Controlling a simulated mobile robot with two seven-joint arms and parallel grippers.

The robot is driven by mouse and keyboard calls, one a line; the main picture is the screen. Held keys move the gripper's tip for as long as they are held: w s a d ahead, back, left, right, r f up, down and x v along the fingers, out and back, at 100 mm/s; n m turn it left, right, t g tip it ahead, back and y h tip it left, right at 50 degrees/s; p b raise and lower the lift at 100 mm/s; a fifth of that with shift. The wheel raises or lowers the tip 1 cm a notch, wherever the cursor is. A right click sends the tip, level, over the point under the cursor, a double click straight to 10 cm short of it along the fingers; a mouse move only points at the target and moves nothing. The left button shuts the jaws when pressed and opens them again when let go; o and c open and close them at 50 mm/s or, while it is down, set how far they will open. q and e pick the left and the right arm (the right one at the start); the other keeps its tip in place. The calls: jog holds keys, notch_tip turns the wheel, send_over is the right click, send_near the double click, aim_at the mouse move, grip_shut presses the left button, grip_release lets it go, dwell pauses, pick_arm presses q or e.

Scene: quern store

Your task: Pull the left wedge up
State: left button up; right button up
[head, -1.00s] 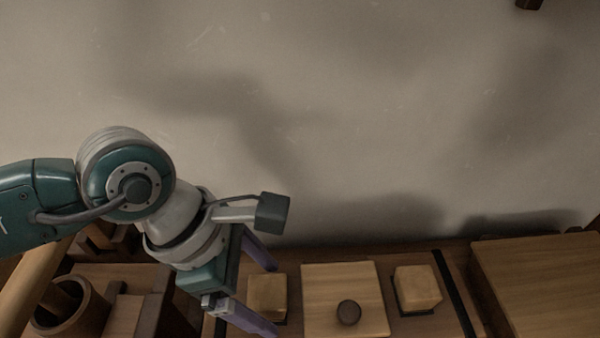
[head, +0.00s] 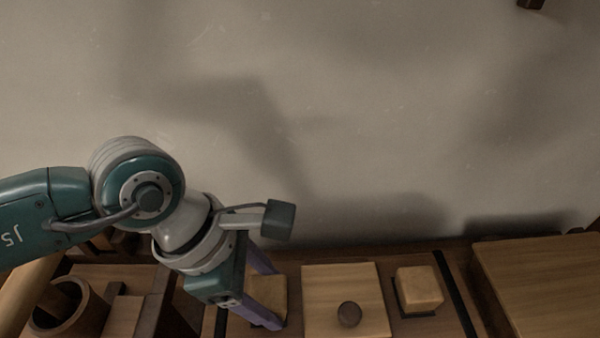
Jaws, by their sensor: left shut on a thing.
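The left wedge (head: 272,290) is a light wooden block just left of the square wooden panel, low in the head view. My left gripper (head: 274,300) comes down from the upper left with its purple fingers on the near and far sides of this wedge, and is shut on it. The fingers and wrist hide part of the wedge. The wedge appears seated at its place; I see no clear gap under it. A similar right wedge (head: 420,287) sits in a dark slot right of the panel. My right gripper is not in view.
The flat wooden panel (head: 325,278) with a dark round knob (head: 349,314) lies between the wedges. A round wooden tub (head: 88,318) stands at the lower left. A wide wooden surface (head: 540,270) lies at the right. A plain wall (head: 400,110) stands behind.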

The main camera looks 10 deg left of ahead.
aim_at(277, 291)
pick_arm(q)
grip_shut()
notch_tip(277, 291, up, 4)
jog(key=p, duration=0.3)
jog(key=shift+f, duration=0.25)
jog(key=shift+d, duration=0.15)
jog(key=o, duration=0.7)
grip_release()
jog(key=o, duration=0.4)
jog(key=shift+f, duration=0.1)
jog(key=shift+c, duration=0.2)
jog(key=shift+a, duration=0.2)
